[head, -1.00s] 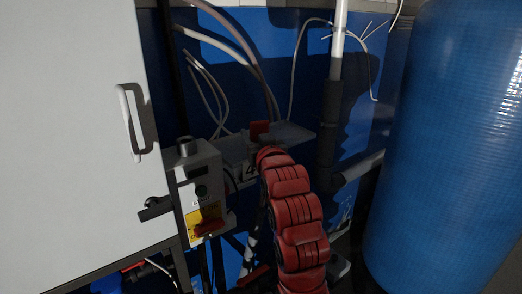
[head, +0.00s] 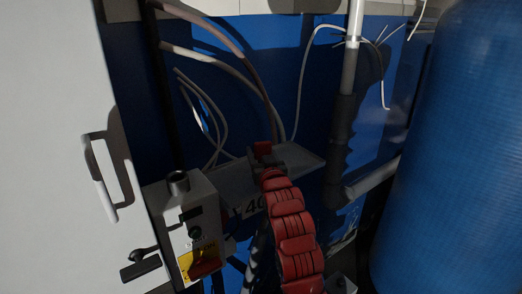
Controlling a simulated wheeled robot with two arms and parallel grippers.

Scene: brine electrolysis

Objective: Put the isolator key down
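A small red block, which looks like the isolator key (head: 263,147), is at the tip of my red segmented arm, over the left part of a small grey shelf (head: 305,158). The arm comes up from the bottom, right of centre, and I take it as my right one. Its dark gripper (head: 264,160) is at the red block. The fingers are small and dark, and the arm partly hides them, so I cannot tell whether they are shut on the block or whether it rests on the shelf. My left gripper is not in view.
A grey control box (head: 182,217) with a yellow label and a red handle (head: 205,268) stands left of the arm. A white cabinet door (head: 55,150) fills the left. A large blue tank (head: 450,150) fills the right. Loose cables (head: 240,65) hang above the shelf.

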